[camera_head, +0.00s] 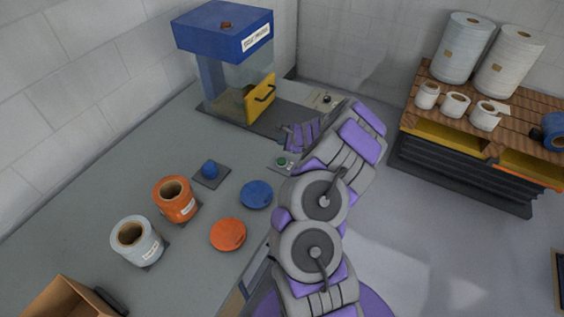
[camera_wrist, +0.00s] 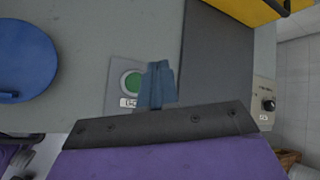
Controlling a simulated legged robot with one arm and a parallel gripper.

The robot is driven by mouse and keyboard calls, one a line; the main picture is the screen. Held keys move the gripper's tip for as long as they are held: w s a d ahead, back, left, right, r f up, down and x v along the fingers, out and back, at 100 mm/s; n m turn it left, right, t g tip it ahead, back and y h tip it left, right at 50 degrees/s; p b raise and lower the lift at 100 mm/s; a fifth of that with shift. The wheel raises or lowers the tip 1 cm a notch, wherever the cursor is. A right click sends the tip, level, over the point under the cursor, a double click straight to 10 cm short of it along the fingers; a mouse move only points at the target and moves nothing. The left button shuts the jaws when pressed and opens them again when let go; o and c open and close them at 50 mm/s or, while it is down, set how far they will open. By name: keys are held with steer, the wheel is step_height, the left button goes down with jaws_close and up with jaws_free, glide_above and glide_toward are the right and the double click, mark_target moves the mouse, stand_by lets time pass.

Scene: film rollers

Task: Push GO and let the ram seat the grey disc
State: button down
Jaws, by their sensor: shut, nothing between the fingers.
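The green GO button (camera_wrist: 134,80) sits on a small grey plate with a label, which also shows in the head view (camera_head: 282,161). My gripper (camera_wrist: 157,84) is shut and empty. In the wrist view its fingers appear just right of the button, partly over its edge; I cannot tell whether they touch it. In the head view my gripper (camera_head: 299,136) is above and right of the button plate. The blue press (camera_head: 222,32) stands at the back of the bench, with a yellow guard (camera_head: 260,98) at its front. The ram and grey disc cannot be made out.
A blue disc (camera_head: 256,194) and an orange disc (camera_head: 228,234) lie on the bench (camera_head: 110,197). A dial panel (camera_wrist: 266,104) is right of the button.

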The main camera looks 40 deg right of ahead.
mark_target(283, 162)
step_height(283, 162, down, 7)
steer(key=b, duration=0.5)
steer(key=shift+f+b, duration=0.2)
steer(key=shift+b, duration=0.1)
steer(key=shift+f, duration=0.25)
steer(key=shift+r, duration=0.1)
stand_by(1.3)
steer(key=shift+f+b, duration=0.4)
